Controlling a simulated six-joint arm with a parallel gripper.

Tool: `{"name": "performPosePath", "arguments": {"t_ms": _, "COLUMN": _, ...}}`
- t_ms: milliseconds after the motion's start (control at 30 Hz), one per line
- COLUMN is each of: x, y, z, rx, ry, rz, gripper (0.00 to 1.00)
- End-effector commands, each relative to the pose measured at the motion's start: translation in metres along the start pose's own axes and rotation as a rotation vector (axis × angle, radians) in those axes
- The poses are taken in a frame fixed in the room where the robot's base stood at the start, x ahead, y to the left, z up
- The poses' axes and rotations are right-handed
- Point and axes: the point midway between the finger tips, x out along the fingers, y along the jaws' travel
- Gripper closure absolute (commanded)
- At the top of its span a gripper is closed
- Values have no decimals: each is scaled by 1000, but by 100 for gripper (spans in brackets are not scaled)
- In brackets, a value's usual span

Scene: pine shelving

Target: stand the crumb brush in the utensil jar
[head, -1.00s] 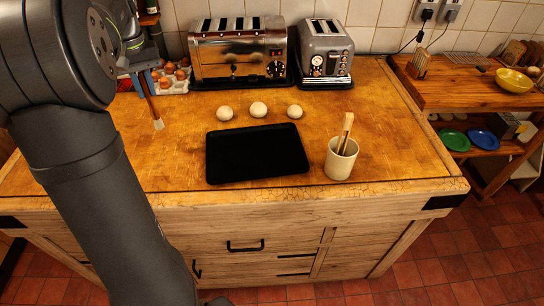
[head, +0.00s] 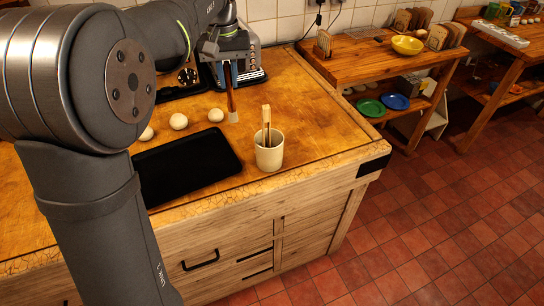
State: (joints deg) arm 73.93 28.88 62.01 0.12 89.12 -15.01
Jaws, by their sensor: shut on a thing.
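The crumb brush (head: 230,96) hangs bristles down from my gripper (head: 228,66), which is shut on the upper end of its brown handle. Its pale bristle end is at the bottom, behind and to the left of the utensil jar in the picture. The cream utensil jar (head: 269,156) stands upright near the front edge of the worktop, right of the black tray. It holds a light wooden utensil that leans against the rim. The brush is apart from the jar. My arm hides part of the left side.
A black tray (head: 186,165) lies left of the jar, with dough balls (head: 178,121) behind it. A toaster (head: 250,74) stands behind my gripper. Bare worktop (head: 300,110) lies right of the brush. A side shelf with a yellow bowl (head: 407,45) stands at right.

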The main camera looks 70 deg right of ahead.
Motion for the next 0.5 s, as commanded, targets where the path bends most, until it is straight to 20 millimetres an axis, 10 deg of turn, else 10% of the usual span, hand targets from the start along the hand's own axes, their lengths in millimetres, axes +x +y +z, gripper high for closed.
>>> {"name": "performPosePath", "arguments": {"t_ms": 200, "x": -4, "y": 74, "z": 21, "rx": 108, "ry": 1, "rz": 2, "gripper": 100}}
{"name": "performPosePath", "arguments": {"t_ms": 500, "x": 1, "y": 103, "z": 33, "rx": 150, "ry": -1, "rz": 2, "gripper": 100}}
